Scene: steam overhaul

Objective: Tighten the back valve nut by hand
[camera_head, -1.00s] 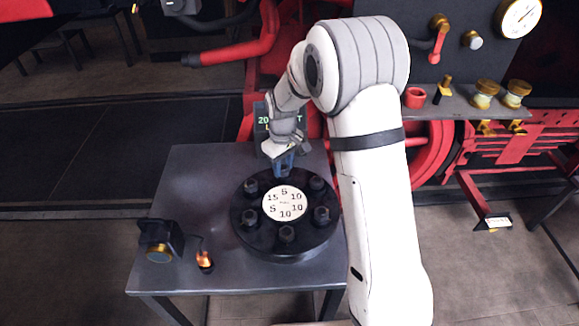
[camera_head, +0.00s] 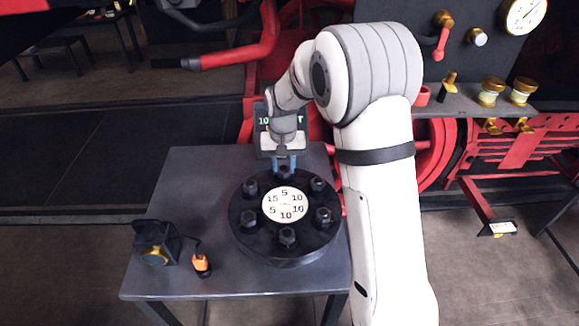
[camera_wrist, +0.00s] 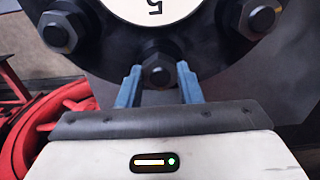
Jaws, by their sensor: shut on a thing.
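The black round valve flange (camera_head: 250,238) lies on the grey table, with several dark hex nuts around its rim. A white disc (camera_head: 285,204) in its middle carries the numbers 5, 10 and 15. The back valve nut (camera_head: 284,172) is at the far edge, by the disc's upper 5. My gripper (camera_head: 285,162) reaches it from behind. In the wrist view, the blue fingers of my gripper (camera_wrist: 159,84) stand on both sides of the back nut (camera_wrist: 158,71) and are shut on it. The nut's far side is hidden.
A dark display (camera_head: 264,124) behind the flange reads 10 at its left; my arm hides part of it. A black and gold device (camera_head: 155,243) and a small orange-topped item (camera_head: 201,265) stand at the table's front left. The table's left side (camera_head: 190,200) is clear.

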